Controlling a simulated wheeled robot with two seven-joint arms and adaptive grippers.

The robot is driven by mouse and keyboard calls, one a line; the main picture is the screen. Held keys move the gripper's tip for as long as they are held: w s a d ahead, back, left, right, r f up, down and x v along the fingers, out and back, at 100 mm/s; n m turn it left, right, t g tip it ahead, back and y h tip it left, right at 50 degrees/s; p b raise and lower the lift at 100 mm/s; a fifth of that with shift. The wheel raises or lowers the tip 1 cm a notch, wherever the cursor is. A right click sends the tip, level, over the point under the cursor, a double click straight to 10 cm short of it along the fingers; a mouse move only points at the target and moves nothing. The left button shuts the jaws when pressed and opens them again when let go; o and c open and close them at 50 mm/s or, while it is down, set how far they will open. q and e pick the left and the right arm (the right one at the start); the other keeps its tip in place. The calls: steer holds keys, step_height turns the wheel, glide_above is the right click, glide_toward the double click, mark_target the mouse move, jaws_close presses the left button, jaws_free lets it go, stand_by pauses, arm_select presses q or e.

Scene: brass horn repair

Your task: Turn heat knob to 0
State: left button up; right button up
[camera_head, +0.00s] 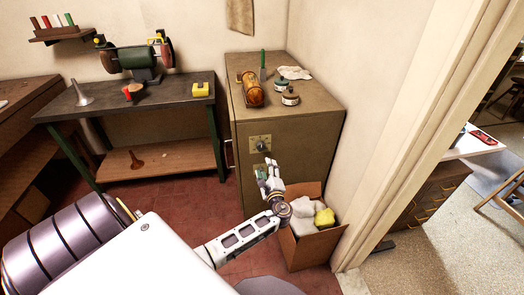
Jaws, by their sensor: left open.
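The heat knob (262,146) is a dark dial on a pale square plate, on the front face of a brown cabinet (306,142). Its setting is too small to read. My left gripper (268,164) is open, just below the knob and in front of the cabinet face. It looks empty. I cannot tell whether its fingertips touch the plate. A second greenish plate shows partly behind the fingers. My right gripper is not in view.
A cardboard box (318,247) with white and yellow cloths stands by the cabinet, close to my left wrist. A workbench (150,104) with a bench grinder (137,60) stands to the left. Jars and a cloth lie on the cabinet. A doorway opens at right.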

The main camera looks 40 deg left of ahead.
arm_select(q)
steer(key=m, duration=1)
steer(key=shift+w+d, duration=0.2)
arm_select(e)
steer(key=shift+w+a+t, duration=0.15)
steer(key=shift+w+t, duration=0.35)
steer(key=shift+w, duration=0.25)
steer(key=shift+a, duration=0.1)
